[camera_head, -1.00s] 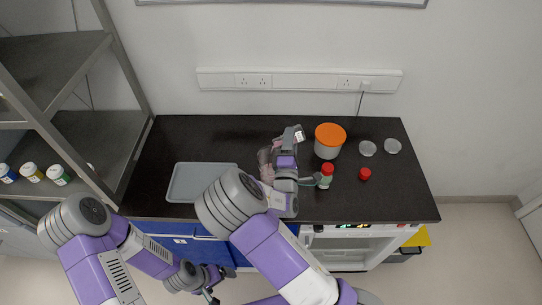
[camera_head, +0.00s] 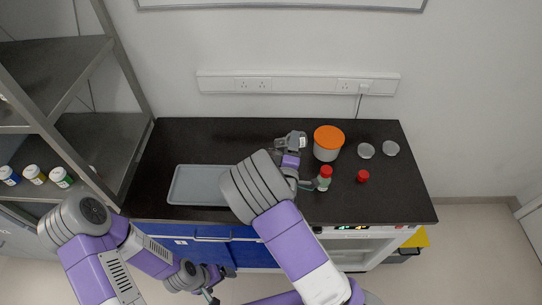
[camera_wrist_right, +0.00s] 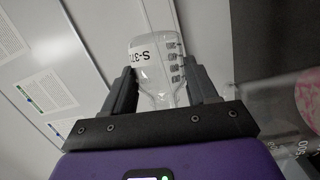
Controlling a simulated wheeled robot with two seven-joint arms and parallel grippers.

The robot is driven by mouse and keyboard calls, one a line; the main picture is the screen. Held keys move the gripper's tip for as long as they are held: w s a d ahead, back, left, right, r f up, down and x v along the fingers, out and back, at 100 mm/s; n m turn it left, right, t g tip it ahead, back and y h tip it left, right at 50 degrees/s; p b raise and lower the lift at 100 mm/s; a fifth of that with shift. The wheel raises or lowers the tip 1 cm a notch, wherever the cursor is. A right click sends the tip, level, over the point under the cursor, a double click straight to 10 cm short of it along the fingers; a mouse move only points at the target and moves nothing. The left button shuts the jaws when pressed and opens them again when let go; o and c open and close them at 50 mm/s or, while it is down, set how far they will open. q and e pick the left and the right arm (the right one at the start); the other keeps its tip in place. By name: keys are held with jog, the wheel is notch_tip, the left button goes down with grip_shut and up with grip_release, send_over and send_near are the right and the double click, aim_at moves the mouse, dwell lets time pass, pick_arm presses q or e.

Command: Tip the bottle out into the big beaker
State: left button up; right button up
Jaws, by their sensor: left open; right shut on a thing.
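My right gripper (camera_wrist_right: 162,92) is shut on a clear bottle (camera_wrist_right: 150,62) with a white label reading "S-37", its last characters unclear. The bottle lies between the two dark fingers, and I cannot tell how much is in it. In the head view the right gripper (camera_head: 291,142) is over the back of the black bench, left of the orange-lidded tub. A clear vessel with pink contents (camera_wrist_right: 309,96) and a "500" mark, likely the big beaker, is cut off at the wrist view's right edge; my right arm seems to hide it in the head view. My left gripper (camera_head: 211,297) is open, low before the bench.
A grey tray (camera_head: 182,190) lies on the bench at left. The orange-lidded tub (camera_head: 327,150), a red-capped bottle (camera_head: 324,182), a red cap (camera_head: 362,176) and two glass dishes (camera_head: 366,150) are at right. A metal shelf (camera_head: 95,130) with several small bottles stands at far left.

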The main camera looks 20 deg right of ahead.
jog(key=shift+w+a+f, duration=0.1)
jog(key=shift+w+f, duration=0.05)
jog(key=shift+f, duration=0.05)
jog(key=shift+d+f+m+g, duration=0.35)
jog(key=shift+d+m+g, duration=0.2)
jog(key=shift+m, duration=0.45)
jog(key=shift+d+f+m+y, duration=0.1)
jog(key=shift+f+m+y, duration=0.25)
jog(key=shift+m+y, duration=0.2)
jog(key=shift+r+m+g+p, duration=0.25)
jog(key=shift+m+g+p, duration=0.1)
jog(key=shift+m, duration=0.3)
jog(key=shift+a+r+m+g+y+p, duration=0.4)
jog(key=shift+r+m+y+p, duration=0.25)
jog(key=shift+m, duration=0.25)
jog(key=shift+d+f+m+y+b, duration=0.2)
jog(key=shift+f+m+y+b, duration=0.3)
jog(key=shift+f+m+b, duration=0.3)
jog(key=shift+d+f+m+g+y+b, duration=0.45)
jog(key=shift+d+m+y+b, duration=0.25)
jog(key=shift+m+b, duration=0.3)
jog(key=shift+w+d+f+m+y+b, duration=0.1)
jog(key=shift+d+f+m+y+b, duration=0.3)
jog(key=shift+f+b, duration=0.8)
jog(key=shift+s+d+f+m+y+b, duration=0.1)
jog(key=shift+d+f+m+y+b, duration=0.3)
jog(key=shift+b, duration=1.55)
jog(key=shift+w+d+f+m+y+b, duration=0.15)
jog(key=shift+f+m+b, duration=0.35)
jog(key=shift+f+b, duration=0.75)
